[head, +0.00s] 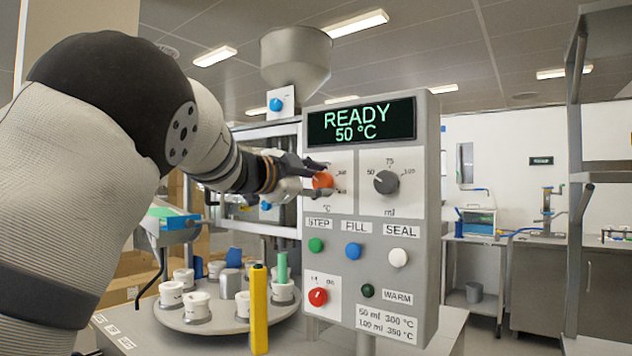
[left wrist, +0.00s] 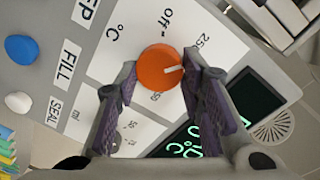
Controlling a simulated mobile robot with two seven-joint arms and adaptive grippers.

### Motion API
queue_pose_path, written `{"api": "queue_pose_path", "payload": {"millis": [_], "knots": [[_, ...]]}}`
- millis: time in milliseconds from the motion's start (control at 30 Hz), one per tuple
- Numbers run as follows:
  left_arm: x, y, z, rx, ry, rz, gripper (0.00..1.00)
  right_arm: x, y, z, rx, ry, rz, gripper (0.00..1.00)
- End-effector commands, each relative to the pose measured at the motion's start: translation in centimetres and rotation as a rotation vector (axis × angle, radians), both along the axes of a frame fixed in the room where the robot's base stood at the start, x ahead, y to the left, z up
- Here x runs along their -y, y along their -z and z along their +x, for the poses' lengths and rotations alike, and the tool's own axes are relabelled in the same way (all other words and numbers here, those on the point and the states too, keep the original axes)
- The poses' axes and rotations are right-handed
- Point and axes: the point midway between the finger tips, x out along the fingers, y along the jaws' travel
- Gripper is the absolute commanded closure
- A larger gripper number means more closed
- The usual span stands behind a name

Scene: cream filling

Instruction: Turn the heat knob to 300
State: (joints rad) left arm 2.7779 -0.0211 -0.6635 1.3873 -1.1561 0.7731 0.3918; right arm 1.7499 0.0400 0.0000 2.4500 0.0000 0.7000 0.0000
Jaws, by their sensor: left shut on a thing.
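The heat knob (head: 323,180) is orange-red and sits at the upper left of the control panel (head: 428,230), beside a "°C" label. The panel's display (head: 361,121) reads READY 50 °C. My left gripper (head: 322,178) reaches in from the left, shut on the heat knob. In the left wrist view the knob (left wrist: 161,67) is between the tips of the left gripper's fingers (left wrist: 160,75). Its white pointer mark shows, and "off" and "250" are readable on the dial. Some dial marks are hidden by the fingers. My right gripper is not in view.
A grey volume knob (head: 386,182) is just right of the heat knob. Below are green, blue and white buttons and a red switch knob (head: 317,296). A turntable (head: 215,322) with several white cups and a yellow post (head: 258,310) stand at lower left.

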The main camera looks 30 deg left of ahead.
Motion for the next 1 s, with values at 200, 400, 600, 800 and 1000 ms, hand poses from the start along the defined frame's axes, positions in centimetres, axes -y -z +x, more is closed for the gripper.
{"api": "queue_pose_path", "payload": {"millis": [200, 400, 600, 800, 1000], "knots": [[0.03, 0.13, 0.04, 0.013, -0.002, 0.201, 0.92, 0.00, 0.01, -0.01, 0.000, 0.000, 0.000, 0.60], [0.07, 0.16, 0.02, 0.029, -0.002, 0.390, 0.92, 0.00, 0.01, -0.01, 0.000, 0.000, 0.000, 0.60], [0.11, 0.14, 0.01, 0.044, -0.001, 0.573, 0.92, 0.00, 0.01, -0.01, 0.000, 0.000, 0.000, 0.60], [0.12, 0.15, 0.01, 0.057, -0.002, 0.731, 0.92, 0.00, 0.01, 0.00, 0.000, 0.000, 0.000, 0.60], [0.11, 0.14, -0.02, 0.067, -0.003, 0.849, 0.92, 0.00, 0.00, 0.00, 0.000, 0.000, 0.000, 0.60]]}}
